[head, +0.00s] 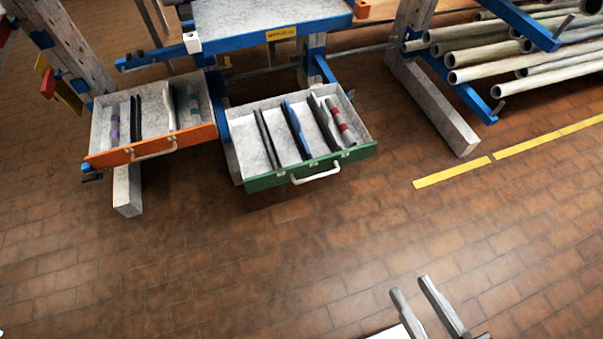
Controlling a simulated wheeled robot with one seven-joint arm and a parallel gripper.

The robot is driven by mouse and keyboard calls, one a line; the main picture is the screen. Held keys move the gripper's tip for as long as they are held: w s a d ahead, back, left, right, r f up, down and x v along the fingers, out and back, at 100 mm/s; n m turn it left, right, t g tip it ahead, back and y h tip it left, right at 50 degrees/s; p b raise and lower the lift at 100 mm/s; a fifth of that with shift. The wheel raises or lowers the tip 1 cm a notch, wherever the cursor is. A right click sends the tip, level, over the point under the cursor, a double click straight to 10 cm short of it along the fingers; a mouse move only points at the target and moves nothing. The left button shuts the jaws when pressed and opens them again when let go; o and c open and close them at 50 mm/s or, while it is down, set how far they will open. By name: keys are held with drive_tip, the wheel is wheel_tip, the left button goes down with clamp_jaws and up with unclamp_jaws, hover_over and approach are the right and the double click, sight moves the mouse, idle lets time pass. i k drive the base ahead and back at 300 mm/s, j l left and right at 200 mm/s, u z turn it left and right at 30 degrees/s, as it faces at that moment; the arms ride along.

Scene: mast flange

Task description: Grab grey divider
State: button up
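An open orange-fronted drawer (92,163) holds upright thin dividers: a black one (136,118) near its middle and a grey one (173,106) to the right. An open green-fronted drawer (258,184) beside it holds a dark divider (267,138), a blue-and-dark one (296,128) and a grey-and-dark one (324,122) at right. I cannot tell which grey piece the task names. My gripper (410,286) is at the bottom right, over the floor, well apart from both drawers. Its two fingers are spread with nothing between them.
Banded rods lie in the orange drawer (114,125) and the green drawer (341,118). A blue-edged bench (265,22) stands above the drawers. Long pipes (500,45) rest on a blue rack at upper right. The brick floor (250,260) in front is clear.

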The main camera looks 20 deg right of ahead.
sight(322, 112)
drive_tip(key=i+l, duration=0.85)
drive_tip(key=i, duration=0.15)
